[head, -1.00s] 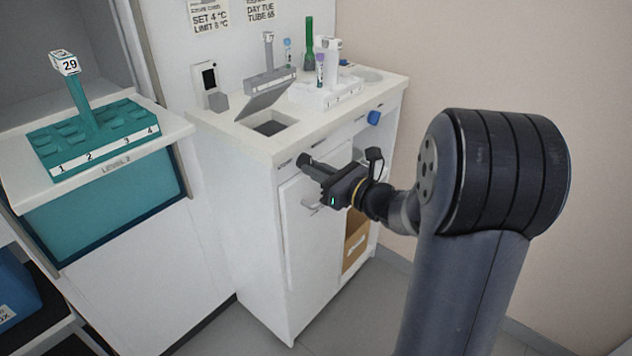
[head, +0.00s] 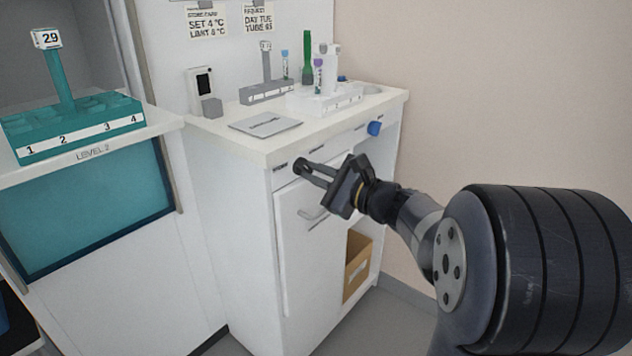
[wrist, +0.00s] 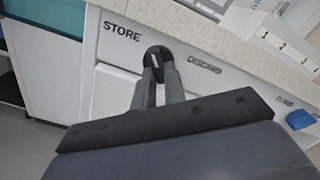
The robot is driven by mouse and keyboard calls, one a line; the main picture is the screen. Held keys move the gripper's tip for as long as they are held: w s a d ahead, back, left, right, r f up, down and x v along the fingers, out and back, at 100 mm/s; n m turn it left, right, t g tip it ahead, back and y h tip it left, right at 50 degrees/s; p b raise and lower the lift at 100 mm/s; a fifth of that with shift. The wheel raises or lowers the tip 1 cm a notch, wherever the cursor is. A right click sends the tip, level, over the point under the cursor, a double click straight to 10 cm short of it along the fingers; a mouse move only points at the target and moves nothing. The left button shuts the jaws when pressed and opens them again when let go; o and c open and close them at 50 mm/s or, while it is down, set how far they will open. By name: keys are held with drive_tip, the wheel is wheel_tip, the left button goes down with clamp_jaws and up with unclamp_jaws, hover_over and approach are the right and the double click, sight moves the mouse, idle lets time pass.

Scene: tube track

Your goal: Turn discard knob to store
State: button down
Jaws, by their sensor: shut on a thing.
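The discard knob (wrist: 154,51) is a round black knob with a white mark, set in the white cabinet's front panel. In the wrist view it sits between the printed words STORE, on the left, and DISCARD, on the right. Its white mark stands close to upright in that view; which word it points to I cannot tell. My gripper (wrist: 156,70) has its two grey fingers closed around the knob. In the head view my gripper (head: 304,170) reaches the knob from the right, at the cabinet's top left front corner, and its fingertips partly hide the knob.
A grey lid (head: 265,124) lies flat on the counter above. A blue knob (head: 375,128) is farther right on the panel. A door handle (head: 312,214) is just below my gripper. Racks with tubes (head: 325,100) stand at the back. A teal rack (head: 80,128) stands left.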

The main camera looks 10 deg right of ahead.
idle(0.4)
drive_tip(key=c, duration=1.5)
unclamp_jaws()
drive_tip(key=shift+o, duration=0.2)
drive_tip(key=p+v, duration=0.2)
drive_tip(key=v, duration=0.8)
drive_tip(key=shift+s+d, duration=0.25)
drive_tip(key=shift+s, duration=0.05)
drive_tip(key=b+x, duration=0.2)
drive_tip(key=x, duration=0.9)
drive_tip(key=shift+s+d, duration=0.1)
drive_tip(key=shift+s, duration=0.05)
